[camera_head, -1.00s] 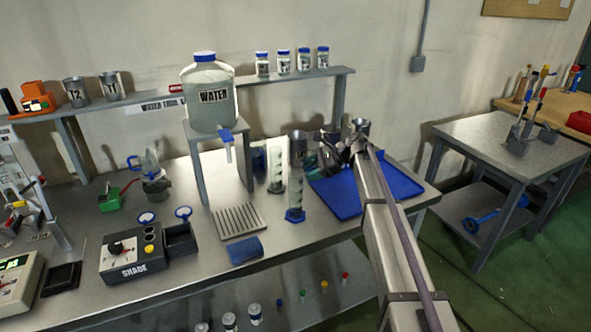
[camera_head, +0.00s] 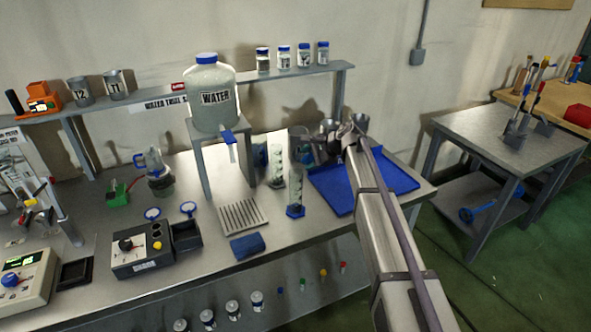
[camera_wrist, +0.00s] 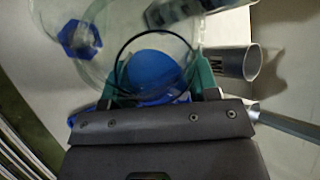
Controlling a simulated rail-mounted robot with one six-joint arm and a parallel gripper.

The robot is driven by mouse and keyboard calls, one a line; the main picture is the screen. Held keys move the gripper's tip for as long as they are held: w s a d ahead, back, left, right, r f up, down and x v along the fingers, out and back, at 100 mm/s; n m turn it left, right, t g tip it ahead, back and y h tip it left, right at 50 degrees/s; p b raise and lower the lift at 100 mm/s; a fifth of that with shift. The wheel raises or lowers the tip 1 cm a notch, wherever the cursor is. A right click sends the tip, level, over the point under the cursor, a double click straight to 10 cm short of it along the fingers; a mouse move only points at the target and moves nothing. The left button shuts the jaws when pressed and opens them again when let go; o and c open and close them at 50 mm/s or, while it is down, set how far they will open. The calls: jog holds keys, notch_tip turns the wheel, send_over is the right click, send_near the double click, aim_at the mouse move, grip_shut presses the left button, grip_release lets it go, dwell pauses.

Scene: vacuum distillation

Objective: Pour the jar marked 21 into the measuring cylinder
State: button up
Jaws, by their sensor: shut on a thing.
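The measuring cylinder is clear, with a blue six-sided foot (camera_head: 295,211). It stands upright on the bench, left of the blue tray; a blue six-sided foot also shows in the wrist view (camera_wrist: 80,39). A second clear cylinder (camera_head: 277,165) stands just behind it. My gripper (camera_head: 335,143) is above the tray's back left part, right of the cylinder and higher. Its teal fingers (camera_wrist: 157,75) are shut on a clear round glass jar (camera_wrist: 150,45), with a dark ring and a blue oval showing through. Its number cannot be read. A grey see-through vessel (camera_head: 302,145) shows above the cylinder.
The blue tray (camera_head: 385,178) lies under my arm. Metal cups (camera_head: 330,127) stand behind my gripper; one shows in the wrist view (camera_wrist: 238,62). A water tank (camera_head: 213,95) on a stand rises to the left. A slotted plate (camera_head: 240,216) lies in front.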

jog(key=shift+w+d+r+n+t+h+p, duration=0.1)
jog(key=shift+w+r+n+t+h+p, duration=0.1)
jog(key=shift+r+n+t+h+p, duration=0.65)
dwell(1.1)
jog(key=shift+f+n+t+b, duration=0.15)
jog(key=shift+n+t+b, duration=0.15)
jog(key=shift+t, duration=0.45)
jog(key=shift+s+a+r+n+t+h+p, duration=0.25)
jog(key=shift+s+r+t+h+p, duration=0.1)
jog(key=shift+r+t, duration=0.3)
dwell(1.1)
jog(key=shift+s+r+n+t+h, duration=0.2)
jog(key=shift+r+n+t+h, duration=0.1)
jog(key=shift+r+n+t, duration=0.4)
dwell(1.7)
